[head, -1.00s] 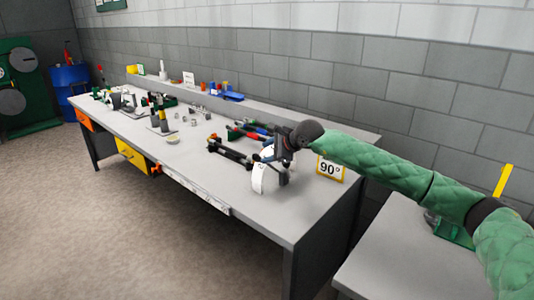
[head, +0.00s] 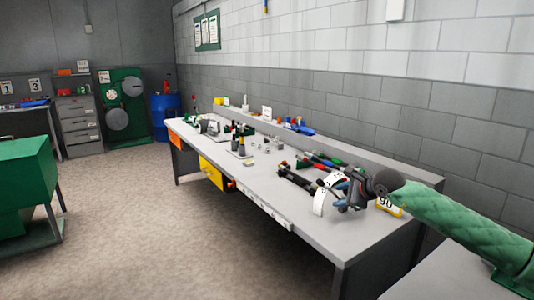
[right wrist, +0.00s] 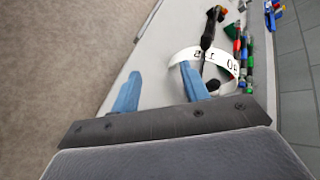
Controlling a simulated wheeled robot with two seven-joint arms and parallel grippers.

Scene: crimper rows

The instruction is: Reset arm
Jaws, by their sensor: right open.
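My right arm, in a green quilted sleeve, comes in from the right in the head view. Its gripper (head: 340,190) is over the near right part of the grey workbench (head: 345,240). In the right wrist view the two blue fingers (right wrist: 160,88) are apart with nothing between them. A white curved band with black numbers (right wrist: 228,60) lies just beyond the right-hand finger; it also shows in the head view (head: 319,201). A black-handled tool (right wrist: 208,30) reaches into the band. My left gripper is not in view.
Several tools with red, green and blue handles (head: 318,160) lie behind the gripper. A yellow-framed sign (head: 390,208) stands close to the right gripper, partly hidden by it. A yellow drawer (head: 212,174) hangs under the bench. Open floor (head: 150,245) lies to the left.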

